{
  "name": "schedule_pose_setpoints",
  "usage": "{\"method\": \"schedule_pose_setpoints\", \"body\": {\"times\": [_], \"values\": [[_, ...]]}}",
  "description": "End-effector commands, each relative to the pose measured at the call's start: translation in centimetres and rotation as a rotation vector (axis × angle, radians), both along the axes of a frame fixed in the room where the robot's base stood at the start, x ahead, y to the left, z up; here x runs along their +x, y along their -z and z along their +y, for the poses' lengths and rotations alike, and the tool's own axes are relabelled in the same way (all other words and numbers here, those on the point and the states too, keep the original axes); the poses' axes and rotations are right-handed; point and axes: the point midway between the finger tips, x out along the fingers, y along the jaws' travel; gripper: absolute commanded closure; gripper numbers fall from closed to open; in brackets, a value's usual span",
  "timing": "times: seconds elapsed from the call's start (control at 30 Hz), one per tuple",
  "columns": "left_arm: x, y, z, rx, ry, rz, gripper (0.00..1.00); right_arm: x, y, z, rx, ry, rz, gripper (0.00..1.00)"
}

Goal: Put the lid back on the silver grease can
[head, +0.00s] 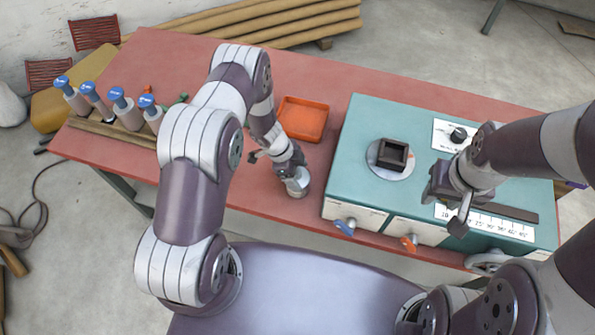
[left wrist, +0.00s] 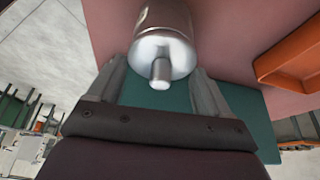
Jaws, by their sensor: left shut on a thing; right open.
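The silver grease can (head: 297,184) stands on the red bench top, left of the teal machine. My left gripper (head: 291,165) is right above it, pointing down. In the left wrist view the can (left wrist: 163,14) shows end-on, with a lid (left wrist: 163,50) that has a thin knob (left wrist: 160,71). Whether the lid is fully seated cannot be told. My right gripper (head: 448,204) is open and empty over the teal machine.
An orange tray (head: 303,119) lies behind the can. The teal machine (head: 350,150) carries a dark square block (head: 392,154), a knob plate and a scale strip. Several blue-capped bottles (head: 119,99) stand at the bench's left end. Bench left of the can is clear.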

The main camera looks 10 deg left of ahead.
Motion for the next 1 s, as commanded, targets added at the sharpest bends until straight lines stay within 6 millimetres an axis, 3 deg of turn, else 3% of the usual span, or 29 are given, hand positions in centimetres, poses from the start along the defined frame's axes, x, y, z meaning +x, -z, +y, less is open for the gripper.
{"method": "schedule_pose_setpoints", "body": {"times": [0.93,0.97,1.0], "values": [[-0.05,0.31,-0.06,0.000,0.000,0.000,0.50,0.00,-0.04,0.00,0.000,0.000,0.000,0.57],[-0.05,0.31,-0.06,0.000,0.000,0.000,0.14,0.01,-0.04,0.00,0.000,0.000,0.000,0.57],[-0.05,0.31,-0.06,0.000,0.000,0.000,0.01,0.01,-0.04,0.00,0.000,0.000,0.000,0.57]]}}
